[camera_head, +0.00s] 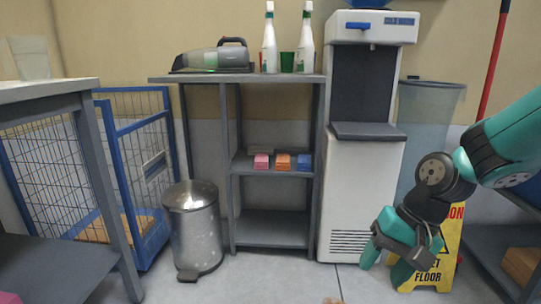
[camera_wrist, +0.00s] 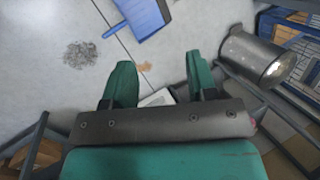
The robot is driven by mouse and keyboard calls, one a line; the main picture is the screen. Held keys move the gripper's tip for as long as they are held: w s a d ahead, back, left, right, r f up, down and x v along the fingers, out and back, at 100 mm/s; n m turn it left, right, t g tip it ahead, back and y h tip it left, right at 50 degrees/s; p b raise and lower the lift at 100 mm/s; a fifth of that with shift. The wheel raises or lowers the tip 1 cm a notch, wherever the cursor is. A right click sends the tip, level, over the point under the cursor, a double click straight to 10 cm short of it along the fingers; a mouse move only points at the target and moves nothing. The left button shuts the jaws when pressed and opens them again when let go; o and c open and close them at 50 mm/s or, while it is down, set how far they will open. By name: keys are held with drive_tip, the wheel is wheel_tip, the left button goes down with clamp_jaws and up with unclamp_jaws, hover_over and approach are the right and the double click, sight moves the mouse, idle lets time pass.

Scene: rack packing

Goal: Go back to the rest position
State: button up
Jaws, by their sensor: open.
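My gripper (camera_head: 386,262) hangs low at the right in the head view, in front of the yellow wet-floor sign (camera_head: 446,249). Its two green fingers are apart with nothing between them. In the wrist view my gripper (camera_wrist: 160,82) points down over the grey tiled floor, open and empty. A small whitish thing (camera_wrist: 157,97) shows partly behind the gripper's palm; I cannot tell what it is.
A grey rack (camera_head: 272,214) holds pink, orange and blue packs (camera_head: 283,161). A steel bin (camera_head: 194,226), blue cage cart (camera_head: 122,130) and water dispenser (camera_head: 361,190) stand around. The wrist view shows a blue dustpan (camera_wrist: 141,15) and grey debris (camera_wrist: 80,54) on the floor.

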drive_tip(key=s+a+r+n+p, duration=0.2)
drive_tip(key=s+r+n, duration=0.3)
drive_tip(key=s+r, duration=0.25)
drive_tip(key=s+a+r+n+p, duration=0.3)
drive_tip(key=s+r+n, duration=0.25)
drive_tip(key=s, duration=0.35)
wheel_tip(320, 180, up, 38)
drive_tip(key=p, duration=3.7)
drive_tip(key=shift+w+d, duration=0.15)
drive_tip(key=shift+w, duration=0.15)
drive_tip(key=shift+m, duration=0.25)
